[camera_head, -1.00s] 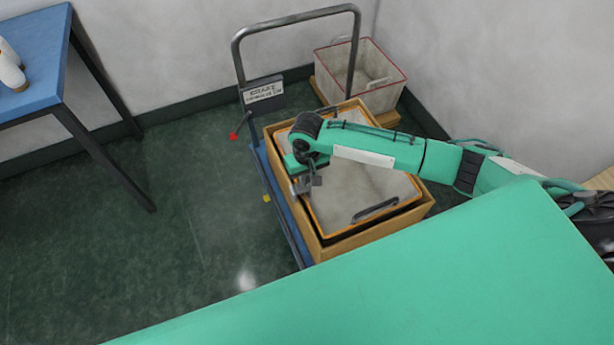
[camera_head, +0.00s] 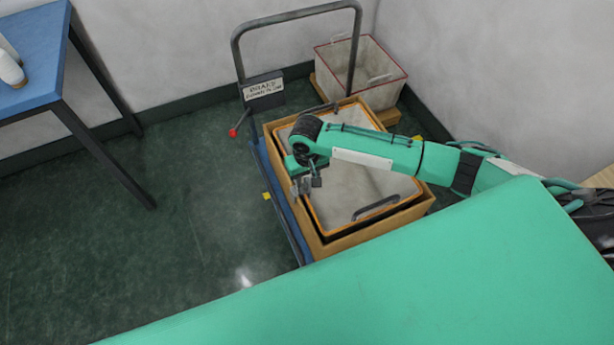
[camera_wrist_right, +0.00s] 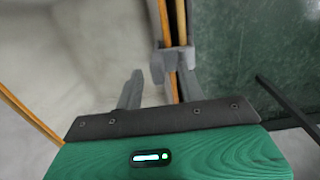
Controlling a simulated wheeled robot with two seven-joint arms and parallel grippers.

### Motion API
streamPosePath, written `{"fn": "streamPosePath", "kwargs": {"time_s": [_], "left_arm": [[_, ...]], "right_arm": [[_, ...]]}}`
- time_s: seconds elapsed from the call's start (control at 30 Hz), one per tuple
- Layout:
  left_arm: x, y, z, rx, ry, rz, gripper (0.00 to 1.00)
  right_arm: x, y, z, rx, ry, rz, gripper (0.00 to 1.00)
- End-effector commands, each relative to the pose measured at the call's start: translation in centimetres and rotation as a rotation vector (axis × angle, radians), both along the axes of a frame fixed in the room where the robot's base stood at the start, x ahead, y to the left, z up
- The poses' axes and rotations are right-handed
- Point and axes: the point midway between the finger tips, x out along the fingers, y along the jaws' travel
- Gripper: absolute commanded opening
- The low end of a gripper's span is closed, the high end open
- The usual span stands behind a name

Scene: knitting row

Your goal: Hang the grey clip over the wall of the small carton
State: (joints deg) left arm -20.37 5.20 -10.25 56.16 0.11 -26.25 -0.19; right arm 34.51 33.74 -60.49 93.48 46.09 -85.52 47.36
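The small carton (camera_head: 338,246) is a brown box on a trolley, with an orange-rimmed, pale-lined bin inside it. In the right wrist view, the grey clip (camera_wrist_right: 172,62) sits across the two narrow edges at the carton's side, one part on each side of them. My right gripper (camera_head: 306,186) is over the carton's left side. In its wrist view the fingers (camera_wrist_right: 160,88) are spread. The left finger stands apart from the clip over the pale lining; the right finger is close beside the clip, and I cannot tell whether they touch. My left gripper is not in view.
The blue trolley (camera_head: 288,215) has a tall grey handle (camera_head: 237,60) at the back. A red-rimmed pale bin (camera_head: 335,70) stands behind it by the wall. A blue table (camera_head: 40,60) is at the left. Dark green floor between them is clear.

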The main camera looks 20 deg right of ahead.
Motion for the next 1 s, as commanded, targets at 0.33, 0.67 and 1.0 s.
{"fn": "streamPosePath", "kwargs": {"time_s": [0.33,0.67,1.0], "left_arm": [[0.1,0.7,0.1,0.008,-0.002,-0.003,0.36],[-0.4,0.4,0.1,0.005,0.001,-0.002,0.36],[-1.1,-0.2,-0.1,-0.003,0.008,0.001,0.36]], "right_arm": [[0.0,0.0,0.5,0.000,-0.001,0.000,0.39],[0.1,0.1,6.9,0.002,-0.005,0.001,0.39],[0.0,0.0,12.9,0.001,-0.002,0.000,0.39]]}}
